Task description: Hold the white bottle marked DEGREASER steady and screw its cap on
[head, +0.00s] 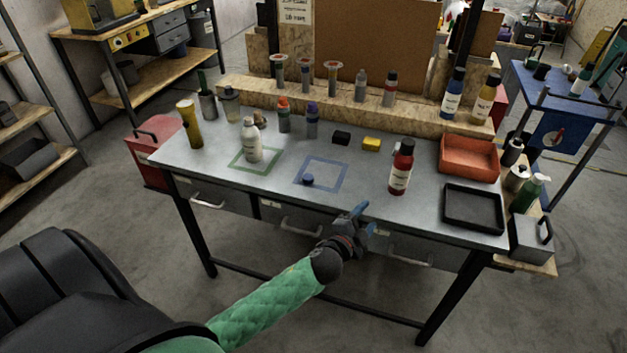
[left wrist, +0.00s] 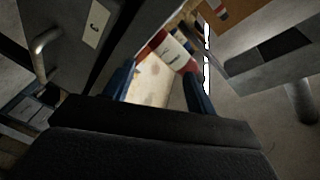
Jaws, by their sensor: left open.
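A white bottle (head: 252,143) stands upright inside the green taped square on the grey workbench; its label is too small to read. A small dark blue cap (head: 308,180) lies apart from it, by the front edge of the blue taped square (head: 338,180). My left gripper (head: 364,218) is open in front of the bench's front edge, right of the cap and apart from both. Its blue fingers (left wrist: 160,78) show in the left wrist view with nothing held between them. My right gripper is not in view.
A red bottle (head: 401,168) stands right of the blue square. A black tray (head: 473,208) and a red bin (head: 468,158) are at the right end. A yellow block (head: 371,144) and several bottles stand further back. Drawer handles (head: 301,228) stick out below the bench top.

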